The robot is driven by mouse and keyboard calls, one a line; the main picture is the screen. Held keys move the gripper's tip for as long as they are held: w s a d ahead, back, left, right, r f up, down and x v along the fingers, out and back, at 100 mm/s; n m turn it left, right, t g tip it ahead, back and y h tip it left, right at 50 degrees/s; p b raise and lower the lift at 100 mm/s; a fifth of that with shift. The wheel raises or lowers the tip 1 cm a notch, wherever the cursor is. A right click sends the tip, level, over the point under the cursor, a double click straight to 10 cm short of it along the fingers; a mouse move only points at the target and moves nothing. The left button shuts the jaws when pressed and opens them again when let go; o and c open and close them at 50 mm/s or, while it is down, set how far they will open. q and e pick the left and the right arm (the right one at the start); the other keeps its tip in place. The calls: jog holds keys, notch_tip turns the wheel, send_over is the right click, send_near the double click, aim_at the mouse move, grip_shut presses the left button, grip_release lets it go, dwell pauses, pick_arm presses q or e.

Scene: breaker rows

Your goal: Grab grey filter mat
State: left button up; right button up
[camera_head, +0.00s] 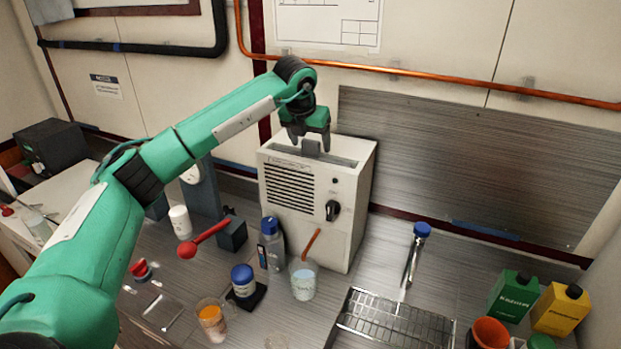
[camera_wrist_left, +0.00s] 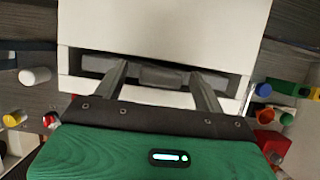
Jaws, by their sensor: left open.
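The grey filter mat (camera_head: 311,148) shows as a small grey piece standing up out of the long slot in the top of the white cabinet (camera_head: 338,210). Most of it is hidden inside the slot. In the left wrist view the grey filter mat (camera_wrist_left: 160,77) lies in the slot, between my two fingers as seen from there. My left gripper (camera_head: 309,140) is open right over the slot, with one finger on each side of the mat. I cannot tell whether the fingers touch it. My right gripper is not in view.
A blue-capped bottle (camera_head: 272,243) and a beaker (camera_head: 303,278) stand before the cabinet. A wire rack (camera_head: 395,322) is at the front right, with green (camera_head: 513,296) and yellow (camera_head: 562,309) containers beyond. A copper pipe (camera_head: 440,75) runs along the wall behind.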

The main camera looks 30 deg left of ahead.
pick_arm(q)
jog(key=shift+w+f, duration=0.2)
jog(key=shift+f, duration=0.35)
jog(key=c, duration=1.4)
jog(key=shift+c, duration=0.2)
jog(key=shift+r, duration=0.2)
